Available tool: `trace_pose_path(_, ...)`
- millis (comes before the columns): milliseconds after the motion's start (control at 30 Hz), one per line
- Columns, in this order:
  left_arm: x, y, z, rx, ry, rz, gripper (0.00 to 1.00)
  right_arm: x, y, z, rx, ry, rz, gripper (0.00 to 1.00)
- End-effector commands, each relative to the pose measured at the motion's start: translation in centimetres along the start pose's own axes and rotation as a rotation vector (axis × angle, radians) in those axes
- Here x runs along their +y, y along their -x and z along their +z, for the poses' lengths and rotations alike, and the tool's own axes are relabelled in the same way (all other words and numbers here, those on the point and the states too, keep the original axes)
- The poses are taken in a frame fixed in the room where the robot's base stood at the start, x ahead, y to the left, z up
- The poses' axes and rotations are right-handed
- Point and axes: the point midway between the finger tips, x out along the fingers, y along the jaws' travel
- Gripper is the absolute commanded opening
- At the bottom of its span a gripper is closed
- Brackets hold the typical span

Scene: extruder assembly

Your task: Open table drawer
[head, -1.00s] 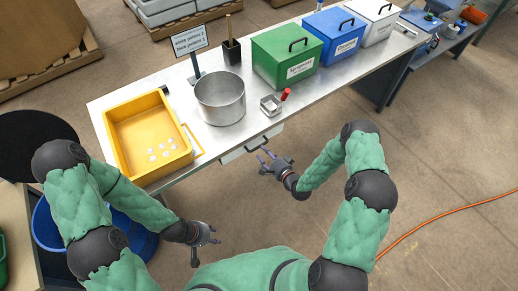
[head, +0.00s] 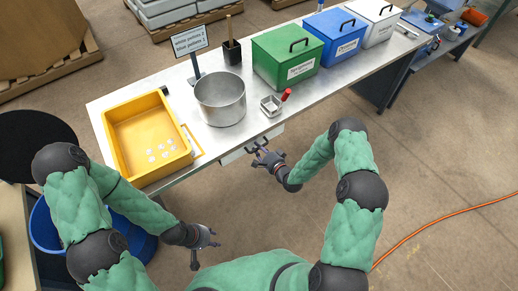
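The table drawer (head: 231,157) has a pale front under the front edge of the metal table (head: 240,136). It looks shut or nearly so, and its right part is partly hidden by my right gripper. My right gripper (head: 259,150) is at the drawer front, near the handle, with its fingers spread apart. I cannot tell whether a finger touches the handle. My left gripper (head: 204,251) is low in front of the table, away from the drawer, with its fingers apart and empty.
A blue tub (head: 45,228) stands at left. The floor before the drawer is clear.

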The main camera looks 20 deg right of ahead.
Motion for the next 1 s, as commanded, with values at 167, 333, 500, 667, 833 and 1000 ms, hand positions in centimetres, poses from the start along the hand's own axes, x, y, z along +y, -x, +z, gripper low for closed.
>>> trace_pose_path(167, 0.0, 0.0, 0.0, 0.0, 0.0, 0.0, 0.4, 0.0, 0.2, 0.0, 0.0, 0.0, 0.0, 0.0)
trace_pose_path(333, 0.1, 0.2, 0.0, 0.0, 0.0, 0.0, 0.4, 0.3, 1.5, -0.1, 0.002, -0.002, 0.003, 0.0)
trace_pose_path(500, 0.2, 0.5, 0.0, 0.0, 0.0, 0.0, 0.4, 0.9, 4.6, -0.1, 0.003, -0.004, 0.004, 0.0)
trace_pose_path(667, 0.3, 0.8, 0.0, 0.0, 0.0, 0.0, 0.4, 1.7, 8.4, -0.2, 0.005, -0.005, 0.004, 0.0)
trace_pose_path(833, 0.3, 0.9, 0.0, 0.0, 0.0, 0.0, 0.4, 2.5, 12.3, -0.1, 0.005, -0.003, 0.003, 0.0)
trace_pose_path(1000, 0.3, 0.9, 0.0, 0.0, 0.0, 0.0, 0.4, 3.1, 15.4, -0.1, 0.005, -0.003, 0.002, 0.0)
